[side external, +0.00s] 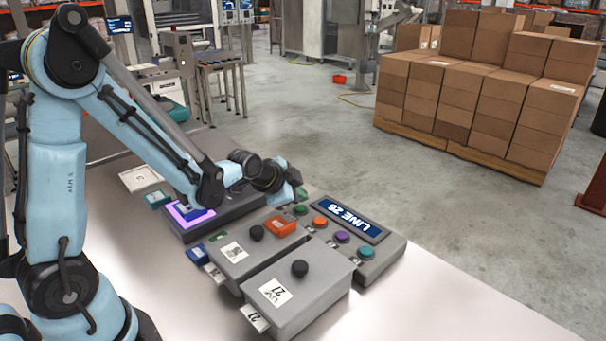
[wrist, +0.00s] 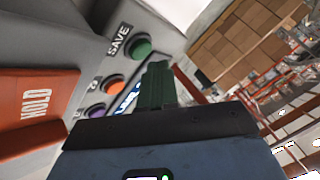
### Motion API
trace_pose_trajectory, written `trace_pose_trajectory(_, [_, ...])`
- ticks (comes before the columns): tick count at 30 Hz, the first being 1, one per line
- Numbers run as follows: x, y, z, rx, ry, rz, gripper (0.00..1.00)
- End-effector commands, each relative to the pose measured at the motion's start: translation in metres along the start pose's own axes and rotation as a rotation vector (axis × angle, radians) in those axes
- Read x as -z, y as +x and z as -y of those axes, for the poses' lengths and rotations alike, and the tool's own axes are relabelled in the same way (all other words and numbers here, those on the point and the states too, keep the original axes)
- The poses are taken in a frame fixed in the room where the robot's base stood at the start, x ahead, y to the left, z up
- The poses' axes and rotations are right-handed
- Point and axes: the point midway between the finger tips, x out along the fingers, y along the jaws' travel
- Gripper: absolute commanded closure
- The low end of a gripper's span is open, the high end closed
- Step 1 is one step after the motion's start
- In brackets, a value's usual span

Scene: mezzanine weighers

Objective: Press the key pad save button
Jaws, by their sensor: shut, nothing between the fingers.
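The key pad (side external: 395,255) is a grey slanted box with a blue "LINE 26" display and a row of coloured buttons. Its green save button (side external: 300,210) is at the left end of the row. In the wrist view the green save button (wrist: 142,48) stands beside the printed word SAVE, just up and left of my fingertips. My gripper (wrist: 157,68) is shut and empty, with dark green fingers. In the side view my gripper (side external: 300,194) is just behind and above the save button. I cannot tell from these views whether it touches the button.
Orange (side external: 319,221), purple (side external: 341,237) and teal (side external: 365,253) buttons continue the row. Two grey boxes with black knobs stand in front, one (side external: 320,290) nearest. An orange HOLD block (wrist: 35,105) is close by on the left. The table's right front is clear.

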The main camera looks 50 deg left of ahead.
Motion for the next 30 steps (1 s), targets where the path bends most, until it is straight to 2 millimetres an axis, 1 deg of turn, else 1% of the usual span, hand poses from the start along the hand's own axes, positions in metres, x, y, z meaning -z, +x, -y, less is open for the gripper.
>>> trace_pose_trajectory(14, [-0.0001, 0.0001, 0.0000, 0.000, 0.000, 0.000, 1.00])
trace_pose_trajectory(24, [-0.0043, 0.0060, -0.0042, 0.000, 0.000, 0.000, 1.00])
trace_pose_trajectory(30, [-0.0044, 0.0060, -0.0044, 0.000, 0.000, 0.000, 1.00])
